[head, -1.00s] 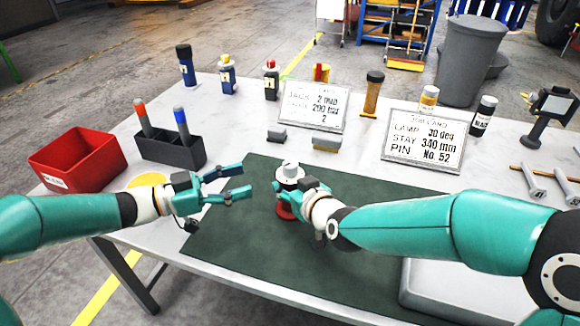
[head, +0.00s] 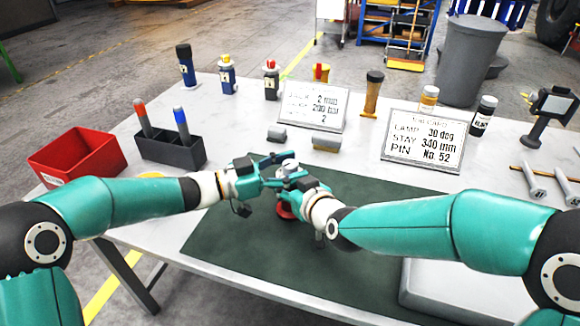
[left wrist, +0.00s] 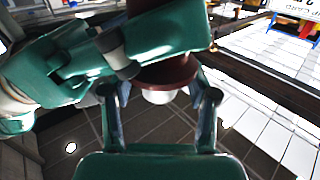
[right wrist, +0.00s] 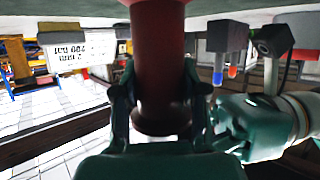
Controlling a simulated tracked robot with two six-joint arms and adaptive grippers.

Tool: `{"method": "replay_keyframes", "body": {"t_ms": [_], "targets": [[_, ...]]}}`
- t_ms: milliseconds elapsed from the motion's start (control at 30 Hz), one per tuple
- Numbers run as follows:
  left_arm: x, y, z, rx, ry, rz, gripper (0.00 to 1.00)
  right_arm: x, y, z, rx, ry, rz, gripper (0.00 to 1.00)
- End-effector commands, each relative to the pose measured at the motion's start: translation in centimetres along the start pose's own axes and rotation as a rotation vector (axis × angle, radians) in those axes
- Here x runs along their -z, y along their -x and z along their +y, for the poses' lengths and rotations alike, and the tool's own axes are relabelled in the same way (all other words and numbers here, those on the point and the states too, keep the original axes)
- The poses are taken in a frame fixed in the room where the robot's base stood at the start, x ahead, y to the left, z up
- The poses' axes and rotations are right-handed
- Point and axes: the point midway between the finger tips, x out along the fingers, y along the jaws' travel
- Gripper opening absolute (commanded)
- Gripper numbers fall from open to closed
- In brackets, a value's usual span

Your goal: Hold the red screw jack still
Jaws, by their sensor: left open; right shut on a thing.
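The red screw jack (head: 285,211) stands upright on the dark green mat (head: 235,245), partly hidden by my grippers. My right gripper (head: 290,188) is shut on its body. In the right wrist view the red body (right wrist: 158,45) sits between the right fingers (right wrist: 157,88). My left gripper (head: 281,171) is open at the jack's pale top, with a finger on either side of it. In the left wrist view the pale tip and dark red collar (left wrist: 165,77) lie between the spread left fingers (left wrist: 158,98); gaps show beside the tip.
A red bin (head: 75,153) and a dark holder with two pens (head: 170,151) stand at left. Two cards (head: 313,106) (head: 423,140), small grey blocks and several bottles are behind. A grey tray (head: 450,290) lies at front right. The mat's front left is clear.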

Motion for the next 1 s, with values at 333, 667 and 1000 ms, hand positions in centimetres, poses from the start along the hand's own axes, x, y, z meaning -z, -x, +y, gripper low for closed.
{"method": "replay_keyframes", "body": {"t_ms": [333,667,1000], "targets": [[-0.01,0.04,-0.01,0.0,0.0,0.0,0.27,0.12,0.0,0.05,-0.001,0.0,0.003,0.0],[0.01,0.05,-0.03,0.007,0.0,0.0,0.0,0.13,0.01,0.04,-0.001,0.0,0.003,0.0],[0.18,-0.02,0.02,0.134,0.0,0.001,0.0,0.12,0.02,0.0,0.0,0.0,0.003,0.0]]}}
